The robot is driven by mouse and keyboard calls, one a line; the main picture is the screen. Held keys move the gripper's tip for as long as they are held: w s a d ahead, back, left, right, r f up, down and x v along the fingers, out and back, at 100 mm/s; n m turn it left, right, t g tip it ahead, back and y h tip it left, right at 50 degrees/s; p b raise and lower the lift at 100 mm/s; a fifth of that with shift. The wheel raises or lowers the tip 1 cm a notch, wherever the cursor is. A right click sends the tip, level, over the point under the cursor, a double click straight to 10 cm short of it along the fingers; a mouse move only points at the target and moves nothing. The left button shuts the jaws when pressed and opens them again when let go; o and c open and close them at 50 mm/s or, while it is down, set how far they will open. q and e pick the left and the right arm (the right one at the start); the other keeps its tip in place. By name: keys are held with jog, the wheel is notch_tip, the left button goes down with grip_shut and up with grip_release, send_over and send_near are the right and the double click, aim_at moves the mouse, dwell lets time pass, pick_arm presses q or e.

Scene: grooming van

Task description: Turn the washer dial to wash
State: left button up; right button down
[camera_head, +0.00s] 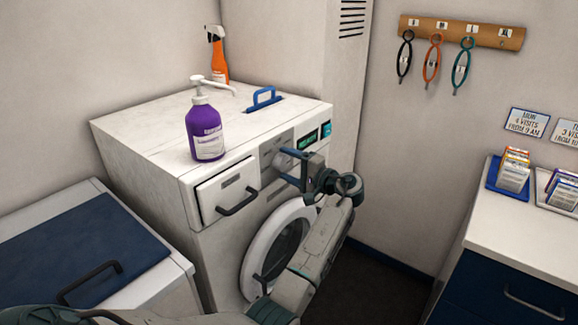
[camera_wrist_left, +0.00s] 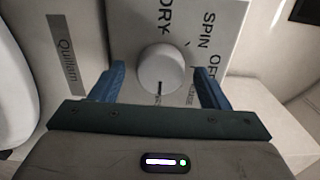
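The washer (camera_head: 165,185) is a white front-loader with a round door (camera_head: 275,250). Its dial (camera_head: 283,162) is partly hidden by my left gripper (camera_head: 290,169) in the head view. In the left wrist view the dial (camera_wrist_left: 161,70) is a pale round knob with a dark mark at its lower edge. DRY, SPIN and OFF are printed around it; another label near its lower right is too small to read. My left gripper (camera_wrist_left: 160,78) is open, its blue fingers on either side of the dial with a gap at each side. My right gripper is not in view.
A purple pump bottle (camera_head: 205,130), an orange spray bottle (camera_head: 217,55) and a blue handle (camera_head: 263,98) are on the washer top. A drawer (camera_head: 227,190) with a dark handle is left of the dial. A blue-topped unit (camera_head: 80,245) stands left, a counter (camera_head: 520,230) right.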

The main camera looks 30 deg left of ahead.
pick_arm(q)
jog(key=shift+d, duration=0.3)
jog(key=d+b, duration=0.3)
jog(key=d, duration=0.7)
jog(key=shift+s, duration=0.4)
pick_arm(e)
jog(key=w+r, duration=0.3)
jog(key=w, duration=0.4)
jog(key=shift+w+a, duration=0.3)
pick_arm(q)
jog(key=shift+d, duration=0.1)
